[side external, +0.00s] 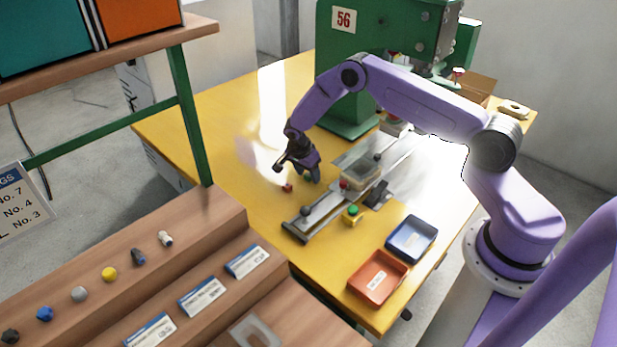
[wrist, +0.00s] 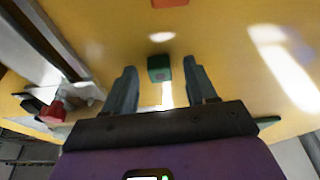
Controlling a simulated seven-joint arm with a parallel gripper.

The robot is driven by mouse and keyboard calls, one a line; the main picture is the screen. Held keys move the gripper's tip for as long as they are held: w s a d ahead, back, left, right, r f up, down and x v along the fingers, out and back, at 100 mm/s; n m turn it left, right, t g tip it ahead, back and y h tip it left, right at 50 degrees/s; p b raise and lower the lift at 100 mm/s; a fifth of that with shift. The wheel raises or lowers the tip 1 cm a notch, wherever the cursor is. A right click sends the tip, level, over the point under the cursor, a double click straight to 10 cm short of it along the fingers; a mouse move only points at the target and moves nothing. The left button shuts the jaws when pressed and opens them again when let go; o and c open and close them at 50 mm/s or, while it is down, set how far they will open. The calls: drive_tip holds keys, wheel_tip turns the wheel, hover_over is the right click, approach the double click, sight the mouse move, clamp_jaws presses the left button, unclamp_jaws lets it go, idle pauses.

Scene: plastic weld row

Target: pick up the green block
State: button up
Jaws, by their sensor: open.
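The small dark green block (wrist: 159,68) shows in the wrist view on the yellow table, in the gap between the fingertips. My gripper (wrist: 160,74) is open, with one finger to the left of the block and one to the right. Neither finger appears to touch it. In the side view my gripper (side external: 311,176) points down, low over the table. I cannot make out the green block there; the gripper seems to hide it.
A small red block (side external: 288,188) lies just left of my gripper; it also shows at the top edge of the wrist view (wrist: 170,3). A metal rail fixture (side external: 322,208) with a red knob (wrist: 52,112) stands close by. Orange (side external: 358,293) and blue (side external: 399,252) trays sit nearer the front.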

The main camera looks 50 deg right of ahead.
clamp_jaws()
drive_tip(key=shift+r, duration=0.1)
